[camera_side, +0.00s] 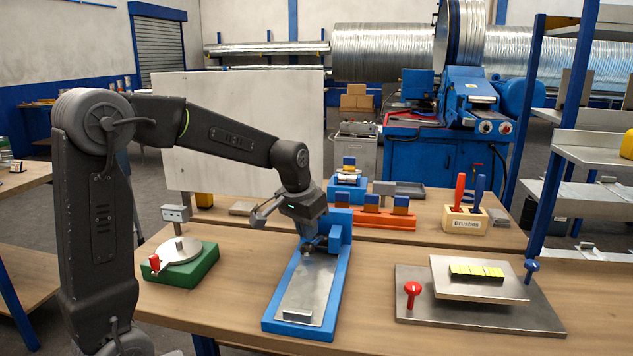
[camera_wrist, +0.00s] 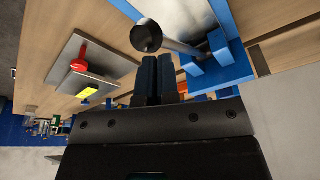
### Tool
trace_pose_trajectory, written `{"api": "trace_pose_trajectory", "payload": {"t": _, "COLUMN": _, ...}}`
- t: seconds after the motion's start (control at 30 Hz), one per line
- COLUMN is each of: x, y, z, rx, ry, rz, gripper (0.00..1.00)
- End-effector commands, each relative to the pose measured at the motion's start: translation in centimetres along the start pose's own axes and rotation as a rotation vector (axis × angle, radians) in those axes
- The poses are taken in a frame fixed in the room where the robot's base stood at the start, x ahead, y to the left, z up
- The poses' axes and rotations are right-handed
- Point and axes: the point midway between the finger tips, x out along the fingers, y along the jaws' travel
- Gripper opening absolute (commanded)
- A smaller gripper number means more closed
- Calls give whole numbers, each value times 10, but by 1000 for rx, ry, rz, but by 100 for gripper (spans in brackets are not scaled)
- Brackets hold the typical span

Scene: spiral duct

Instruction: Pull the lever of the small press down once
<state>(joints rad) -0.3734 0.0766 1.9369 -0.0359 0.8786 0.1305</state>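The small press has a blue base with a bright metal plate (camera_side: 305,285) and a blue upright (camera_side: 338,228) at its back. In the wrist view, its lever is a metal rod (camera_wrist: 182,47) running from the blue bracket (camera_wrist: 222,50) to a dark round knob (camera_wrist: 146,36). My gripper (camera_side: 312,240) is in front of the upright, above the back of the plate. In the wrist view, my gripper's two dark fingers (camera_wrist: 158,60) are side by side, shut with nothing visible between them. The knob is just beyond the fingertips; I cannot tell whether they touch it.
A green base with a round metal disc (camera_side: 180,250) stands left. A metal plate with a red knob (camera_side: 412,290) and a raised tray (camera_side: 480,291) stands right. Behind are an orange rack (camera_side: 372,218) and a brush holder (camera_side: 464,220). Bare table shows between press and right plate.

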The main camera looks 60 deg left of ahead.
Motion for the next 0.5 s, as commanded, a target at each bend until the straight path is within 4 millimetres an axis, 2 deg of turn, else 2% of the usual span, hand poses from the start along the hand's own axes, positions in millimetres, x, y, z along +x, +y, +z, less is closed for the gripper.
{"api": "trace_pose_trajectory", "payload": {"t": 0.23, "x": 2, "y": 0, "z": 2, "rx": 0, "ry": 0, "rz": -2, "gripper": 0}}
{"api": "trace_pose_trajectory", "payload": {"t": 0.5, "x": -15, "y": 0, "z": -2, "rx": 0, "ry": -2, "rz": -1, "gripper": 0}}
